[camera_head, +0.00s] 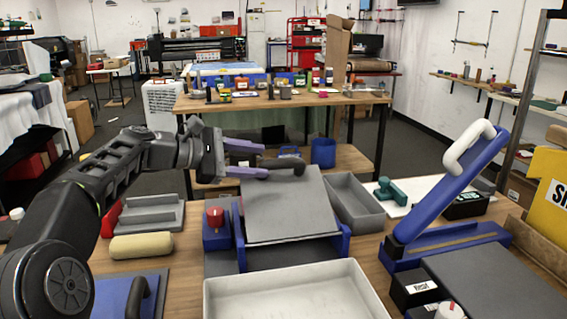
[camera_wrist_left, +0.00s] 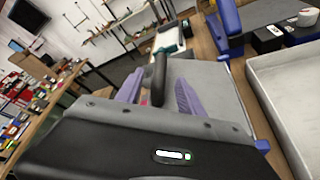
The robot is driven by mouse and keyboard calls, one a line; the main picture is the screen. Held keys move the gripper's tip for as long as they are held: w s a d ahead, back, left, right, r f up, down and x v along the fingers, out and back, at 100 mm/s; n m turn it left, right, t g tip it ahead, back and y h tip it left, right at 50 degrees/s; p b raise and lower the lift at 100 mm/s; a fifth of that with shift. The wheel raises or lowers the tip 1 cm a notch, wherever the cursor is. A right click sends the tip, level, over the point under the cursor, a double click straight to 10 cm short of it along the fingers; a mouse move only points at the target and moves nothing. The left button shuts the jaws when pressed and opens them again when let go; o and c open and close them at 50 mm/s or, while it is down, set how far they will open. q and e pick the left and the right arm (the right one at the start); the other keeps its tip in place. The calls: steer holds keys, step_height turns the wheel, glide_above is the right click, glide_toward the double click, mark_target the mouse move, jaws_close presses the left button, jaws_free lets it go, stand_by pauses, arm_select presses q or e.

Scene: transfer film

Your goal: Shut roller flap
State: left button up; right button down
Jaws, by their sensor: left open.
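The roller flap (camera_head: 287,212) is a flat grey plate on a blue roller frame (camera_head: 342,240). It stands raised and tilted, its far edge higher than its near edge. A dark handle (camera_head: 291,166) sticks out at its far edge. My left gripper (camera_head: 266,161) is open at this handle, its two purple fingers coming in from the left. In the left wrist view the handle (camera_wrist_left: 158,78) shows between the spread fingers, and the grey flap (camera_wrist_left: 222,84) lies beyond them. I cannot tell whether the fingers touch the handle. My right gripper is not in view.
A white tray (camera_head: 290,296) lies in front of the frame and a red-topped knob (camera_head: 215,217) stands at its left. A grey bin (camera_head: 353,204) is close on the right. A blue press with a raised lever (camera_head: 440,200) stands farther right. A beige roll (camera_head: 141,246) lies at left.

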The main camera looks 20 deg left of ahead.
mark_target(284, 164)
arm_select(q)
steer(key=x, duration=0.7)
steer(key=shift+w+d+f, duration=0.1)
steer(key=shift+w+d, duration=0.15)
steer(key=shift+d, duration=0.05)
jaws_close()
stand_by(1.2)
